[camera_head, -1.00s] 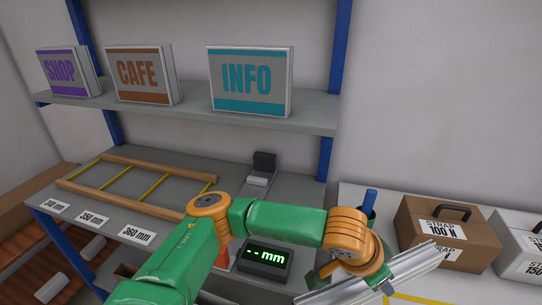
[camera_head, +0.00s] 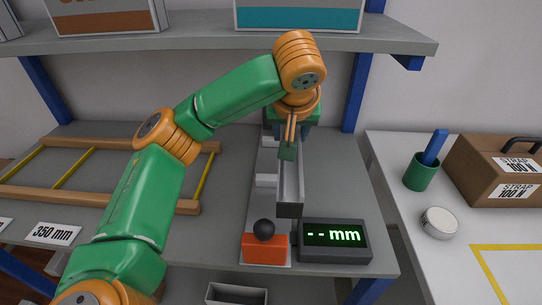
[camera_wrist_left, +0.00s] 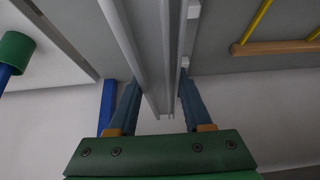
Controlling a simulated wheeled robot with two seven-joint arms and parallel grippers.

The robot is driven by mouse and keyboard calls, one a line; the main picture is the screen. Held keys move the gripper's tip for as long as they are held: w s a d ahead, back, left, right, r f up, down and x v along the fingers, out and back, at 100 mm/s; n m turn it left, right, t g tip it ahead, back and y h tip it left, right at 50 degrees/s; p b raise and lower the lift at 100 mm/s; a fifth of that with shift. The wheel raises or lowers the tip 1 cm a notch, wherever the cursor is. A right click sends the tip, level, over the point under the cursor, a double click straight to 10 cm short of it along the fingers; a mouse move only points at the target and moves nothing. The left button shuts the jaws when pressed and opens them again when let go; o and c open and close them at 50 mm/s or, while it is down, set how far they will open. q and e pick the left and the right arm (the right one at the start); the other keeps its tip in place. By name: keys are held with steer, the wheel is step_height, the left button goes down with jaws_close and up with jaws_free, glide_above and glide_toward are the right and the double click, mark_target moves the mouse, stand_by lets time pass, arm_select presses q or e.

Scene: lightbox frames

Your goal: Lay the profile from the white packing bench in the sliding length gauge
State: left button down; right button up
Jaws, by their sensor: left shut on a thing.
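The grey metal profile (camera_head: 291,185) is held lengthwise, pointing toward me, at the sliding length gauge. My left gripper (camera_head: 289,135) is shut on it near its far end; the wrist view shows the profile (camera_wrist_left: 158,60) between the blue fingers (camera_wrist_left: 153,100). The gauge has a pale bed with white blocks (camera_head: 266,180), a red-orange slider (camera_head: 264,249) with a black knob, and a display (camera_head: 336,239) reading "-- mm". The profile is just right of the blocks in the head view. I cannot tell whether it touches the bed. My right gripper is not in view.
A wooden frame with yellow rungs (camera_head: 95,190) lies left of the gauge. The overhead shelf (camera_head: 210,38) spans behind my arm. On the white bench (camera_head: 405,240) at right stand a green cup (camera_head: 421,172), a round tin (camera_head: 438,223) and a brown case (camera_head: 490,170).

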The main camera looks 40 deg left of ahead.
arm_select(q)
steer(key=w+a+f+b, duration=0.1)
steer(key=a+f, duration=0.1)
steer(key=f, duration=0.1)
steer(key=w+a+f+b, duration=0.1)
steer(key=a+f, duration=0.1)
steer(key=f, duration=0.1)
steer(key=w+a+f+b, duration=0.1)
steer(key=a+f, duration=0.1)
steer(key=f, duration=0.2)
steer(key=shift+w+a, duration=0.1)
steer(key=shift+a, duration=0.15)
steer(key=shift+d, duration=0.1)
steer(key=shift+c, duration=1.6)
jaws_free()
